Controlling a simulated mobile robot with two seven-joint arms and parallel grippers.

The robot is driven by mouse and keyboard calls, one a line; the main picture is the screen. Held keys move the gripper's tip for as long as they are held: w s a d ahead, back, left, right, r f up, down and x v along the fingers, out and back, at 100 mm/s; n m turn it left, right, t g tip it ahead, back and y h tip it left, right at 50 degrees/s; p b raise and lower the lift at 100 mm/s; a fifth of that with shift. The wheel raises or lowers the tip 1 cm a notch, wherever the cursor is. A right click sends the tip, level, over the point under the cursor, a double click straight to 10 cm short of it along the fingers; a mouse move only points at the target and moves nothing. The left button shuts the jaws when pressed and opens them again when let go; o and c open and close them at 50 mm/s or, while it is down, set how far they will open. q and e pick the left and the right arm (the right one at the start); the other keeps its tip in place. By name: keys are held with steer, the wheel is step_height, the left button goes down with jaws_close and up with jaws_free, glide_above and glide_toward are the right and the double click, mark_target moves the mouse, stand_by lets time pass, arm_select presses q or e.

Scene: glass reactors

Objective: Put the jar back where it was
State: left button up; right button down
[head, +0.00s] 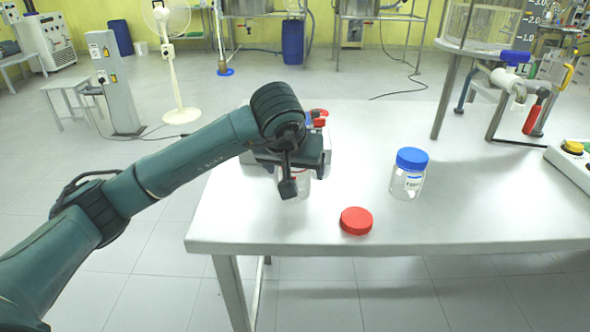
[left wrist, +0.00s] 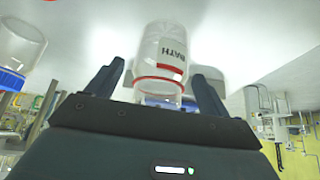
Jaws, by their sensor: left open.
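A clear jar (head: 298,188) with a red-edged label stands on the table, partly hidden behind my left gripper (head: 302,172). In the left wrist view the jar (left wrist: 163,52) appears upside down between the two spread fingers, with a red ring near its mouth and no lid on it. The left gripper is open, and I see no finger clearly touching the jar. A red lid (head: 356,221) lies apart on the table near the front edge. A second clear jar with a blue lid (head: 411,159) stands upright to the right. My right gripper is not in view.
The white table (head: 480,215) has free room at its middle and right. A grey device with red parts (head: 318,116) is partly hidden behind my gripper. A reactor frame with a red-handled valve (head: 533,118) and a panel with a yellow button (head: 573,147) stand at the right.

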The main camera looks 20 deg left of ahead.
arm_select(q)
steer(key=v, duration=1)
steer(key=s+d+f+n+g+h, duration=0.1)
steer(key=s+d+f+g+h, duration=0.35)
steer(key=s+d, duration=0.2)
steer(key=s+d+f+n+g+h, duration=0.2)
steer(key=s+d+f+g+h, duration=0.15)
steer(key=s+d+h, duration=0.35)
steer(key=s+d+r+n+g+h, duration=0.3)
steer(key=s+d+r+n+h, duration=0.3)
steer(key=n+h, duration=0.3)
steer(key=w+a+f+m+t+y, duration=0.25)
steer(key=w+a+m+t, duration=0.2)
steer(key=m+t, duration=1)
steer(key=w+a+f+m+t+y, duration=0.25)
steer(key=a+m+t, duration=0.5)
steer(key=m, duration=1.25)
steer(key=s+a+f+n+g+y, duration=0.2)
steer(key=f+n+y, duration=0.3)
steer(key=f+n, duration=0.4)
steer(key=s+a+f+n+g+y, duration=0.2)
steer(key=s+f+n+y, duration=0.3)
steer(key=f+n, duration=0.5)
steer(key=shift+a+f+g, duration=0.3)
steer(key=shift+a, duration=0.6)
